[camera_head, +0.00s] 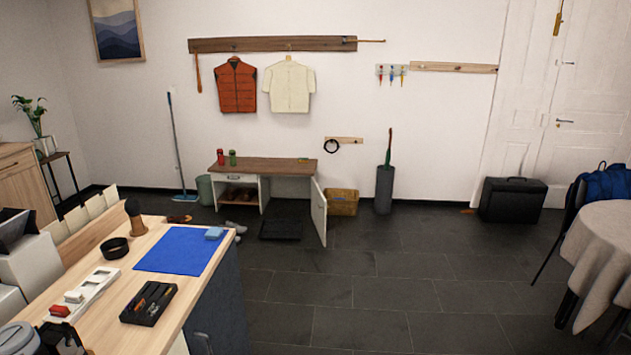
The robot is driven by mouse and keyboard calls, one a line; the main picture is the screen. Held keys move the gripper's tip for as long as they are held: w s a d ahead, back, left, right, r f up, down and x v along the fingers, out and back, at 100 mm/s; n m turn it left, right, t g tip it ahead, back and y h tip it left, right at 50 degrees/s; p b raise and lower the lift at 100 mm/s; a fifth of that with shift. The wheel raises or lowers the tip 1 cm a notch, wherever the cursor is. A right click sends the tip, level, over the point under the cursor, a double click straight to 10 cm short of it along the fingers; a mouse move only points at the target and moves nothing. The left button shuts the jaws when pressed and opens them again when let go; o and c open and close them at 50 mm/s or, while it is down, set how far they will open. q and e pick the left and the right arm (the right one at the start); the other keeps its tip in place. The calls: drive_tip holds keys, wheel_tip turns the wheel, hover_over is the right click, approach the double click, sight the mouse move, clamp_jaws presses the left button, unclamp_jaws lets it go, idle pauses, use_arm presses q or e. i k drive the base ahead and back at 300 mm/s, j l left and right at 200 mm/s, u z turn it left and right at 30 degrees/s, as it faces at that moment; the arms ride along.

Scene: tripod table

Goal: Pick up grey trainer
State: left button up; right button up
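A grey trainer (235,226) lies on the dark floor in front of the bench, just beyond the far corner of the wooden counter. A second small pale shape beside it is partly hidden by the counter, and I cannot tell if it is the other shoe. My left gripper (62,338) seems to be the black part at the lower left edge, over the near end of the counter. Its fingers are too unclear to tell open from shut. It is far from the trainer. My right gripper is not in view.
The counter (213,285) holds a blue mat (180,251) and a black tray (149,303). A bench (262,167) with an open door (318,212), a black mat (281,230) and brown shoes (180,219) are near the trainer.

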sight(239, 230)
drive_tip(key=i, duration=2.1)
drive_tip(key=i+l+u, duration=0.2)
drive_tip(key=i+u, duration=0.3)
drive_tip(key=i, duration=0.35)
drive_tip(key=i+l+u, duration=0.5)
drive_tip(key=i, duration=0.25)
drive_tip(key=i+l+u, duration=0.5)
drive_tip(key=i+l, duration=0.2)
drive_tip(key=l, duration=0.15)
